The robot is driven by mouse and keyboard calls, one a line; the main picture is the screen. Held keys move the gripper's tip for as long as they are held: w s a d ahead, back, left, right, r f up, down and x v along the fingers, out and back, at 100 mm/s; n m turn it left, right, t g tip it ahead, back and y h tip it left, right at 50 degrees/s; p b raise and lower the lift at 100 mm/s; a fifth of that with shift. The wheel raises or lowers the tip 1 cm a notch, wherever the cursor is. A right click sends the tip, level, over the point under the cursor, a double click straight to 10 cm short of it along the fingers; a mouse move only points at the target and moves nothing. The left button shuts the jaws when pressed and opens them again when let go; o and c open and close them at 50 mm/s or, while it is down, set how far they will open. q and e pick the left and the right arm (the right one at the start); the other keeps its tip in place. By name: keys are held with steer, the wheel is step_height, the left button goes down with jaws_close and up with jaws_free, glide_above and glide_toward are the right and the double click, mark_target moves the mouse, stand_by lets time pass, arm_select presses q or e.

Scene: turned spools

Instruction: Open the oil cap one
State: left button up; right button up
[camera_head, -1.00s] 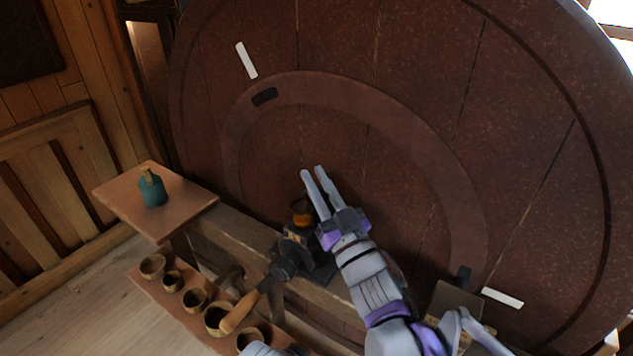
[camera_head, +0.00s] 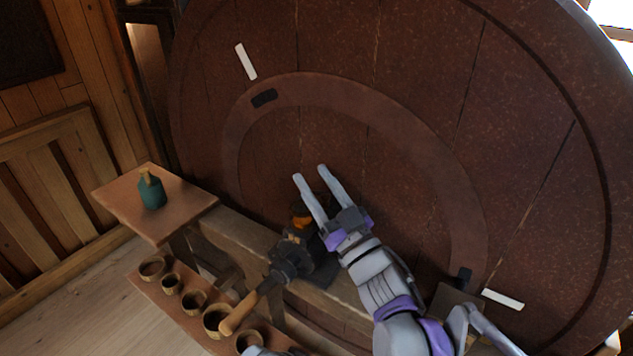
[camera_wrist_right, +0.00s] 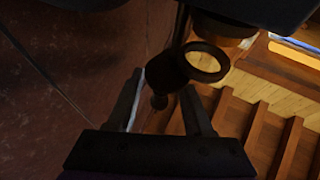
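A small orange-brown cap-like part (camera_head: 302,215) sits on top of a dark metal fitting (camera_head: 290,262) with a wooden handle (camera_head: 240,312); I cannot tell for sure that it is oil cap one. My right gripper (camera_head: 310,172) is open and empty, its fingers pointing up in front of the big disc. The near finger partly covers the cap-like part. In the right wrist view, a dark cup-like piece with a pale-lit ring (camera_wrist_right: 207,62) lies beyond and partly between the fingers of my right gripper (camera_wrist_right: 162,82); no contact is clear.
A large dark red wooden disc (camera_head: 420,80) fills the background close behind the gripper. A teal bottle (camera_head: 151,192) stands on a small board (camera_head: 112,191) at left. Several small bowls (camera_head: 194,301) line a low shelf. A wooden beam (camera_head: 235,238) runs under the fitting.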

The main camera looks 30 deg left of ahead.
mark_target(328, 201)
steer(key=shift+s+d+f, duration=0.1)
steer(key=shift+d, duration=0.15)
steer(key=v, duration=0.2)
steer(key=shift+s+d+f, duration=0.1)
steer(key=shift+d+f, duration=0.1)
steer(key=shift+d, duration=0.1)
steer(key=s+d, duration=0.5)
steer(key=d, duration=0.5)
steer(key=shift+s+b, duration=0.35)
steer(key=shift+s, duration=0.05)
steer(key=shift+d+r, duration=0.1)
steer(key=shift+d, duration=0.05)
